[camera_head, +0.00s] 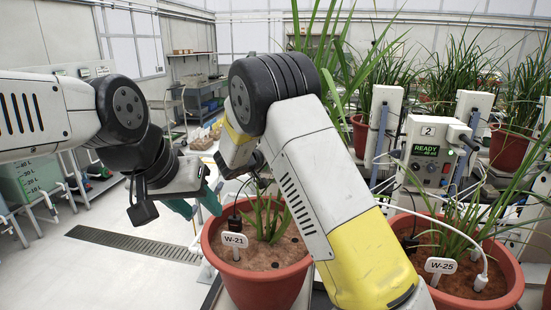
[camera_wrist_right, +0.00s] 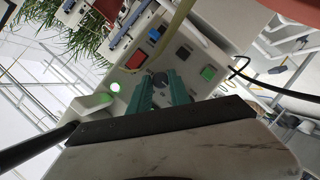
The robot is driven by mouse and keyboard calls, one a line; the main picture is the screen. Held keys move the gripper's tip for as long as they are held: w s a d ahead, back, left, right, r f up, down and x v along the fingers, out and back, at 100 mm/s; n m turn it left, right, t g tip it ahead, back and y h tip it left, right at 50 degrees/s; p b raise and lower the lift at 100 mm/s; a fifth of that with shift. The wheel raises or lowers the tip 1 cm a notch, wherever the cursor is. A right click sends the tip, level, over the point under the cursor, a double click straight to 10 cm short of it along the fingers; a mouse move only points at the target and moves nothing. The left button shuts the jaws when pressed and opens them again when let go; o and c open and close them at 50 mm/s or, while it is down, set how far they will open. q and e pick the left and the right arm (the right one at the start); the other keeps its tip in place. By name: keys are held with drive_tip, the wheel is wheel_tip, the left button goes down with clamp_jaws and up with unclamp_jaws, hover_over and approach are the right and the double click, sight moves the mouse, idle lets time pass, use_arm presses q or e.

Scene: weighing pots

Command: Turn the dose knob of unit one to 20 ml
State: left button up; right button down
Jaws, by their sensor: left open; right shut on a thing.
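In the right wrist view the dose knob (camera_wrist_right: 161,80), small, round and dark, sits on a pale control panel (camera_wrist_right: 185,28). The green fingers of my right gripper (camera_wrist_right: 160,91) are shut on it, one on each side. The dial marks around it are too small to read. In the head view my right arm covers that gripper and the unit it works on, so no unit number or display shows for it. My left gripper (camera_head: 196,203) is open and empty, left of pot W-21 (camera_head: 258,290).
Unit two (camera_head: 425,131) shows READY and a second line on its display. Pot W-25 (camera_head: 500,297) stands at the right with a white cable and a probe. On the gripped panel are a red button (camera_wrist_right: 137,60) and a green button (camera_wrist_right: 208,73). Free floor lies at the left.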

drive_tip(key=shift+a, duration=0.1)
idle(0.4)
drive_tip(key=c, duration=1.2)
unclamp_jaws()
drive_tip(key=v, duration=0.7)
drive_tip(key=shift+s+a, duration=0.2)
drive_tip(key=shift+s, duration=0.2)
